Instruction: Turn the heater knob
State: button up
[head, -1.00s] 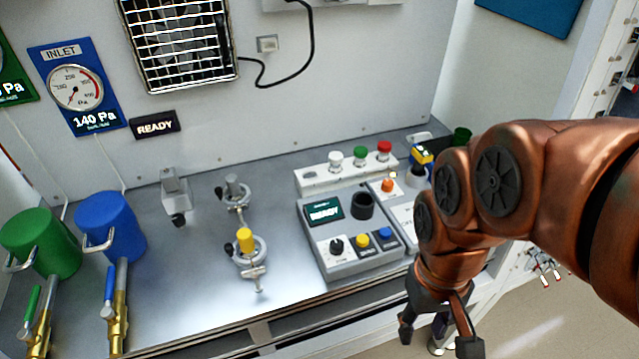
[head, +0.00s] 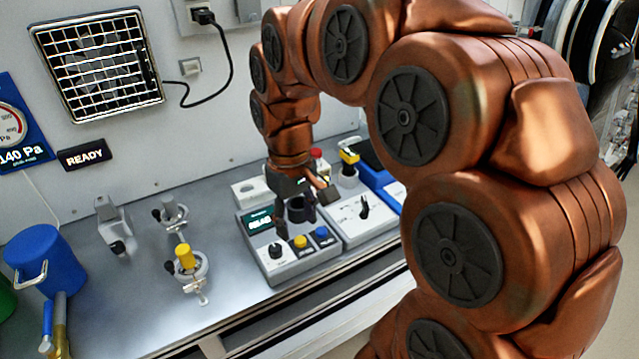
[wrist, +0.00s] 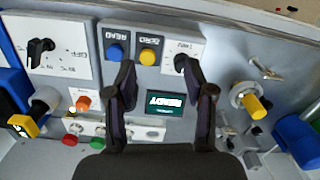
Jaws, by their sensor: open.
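A black pointer knob (head: 364,207) stands on a white panel at the right of the bench; in the wrist view the knob (wrist: 38,50) is at upper left, beside an "OFF" mark. No heater label is legible. A smaller black knob (head: 275,250) sits at the front left of the grey READY box (head: 262,270); it also shows in the wrist view (wrist: 181,63). My gripper (head: 296,222) points down over the READY box, open and empty. In the wrist view its fingers (wrist: 166,82) stand on either side of the READY display. It is left of the pointer knob.
A yellow-and-black item (head: 349,155) stands behind the panel.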

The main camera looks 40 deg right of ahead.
jog(key=shift+t, duration=0.4)
jog(key=w+d, duration=0.4)
jog(key=d, duration=0.1)
jog(key=w+d, duration=0.9)
jog(key=shift+d+b, duration=0.35)
jog(key=shift+w+d+f, duration=0.15)
jog(key=shift+d+f, duration=0.05)
jog(key=shift+f, duration=0.1)
jog(key=shift+f+p, duration=0.85)
jog(key=shift+f, duration=2.75)
jog(key=shift+c, duration=0.2)
grip_shut()
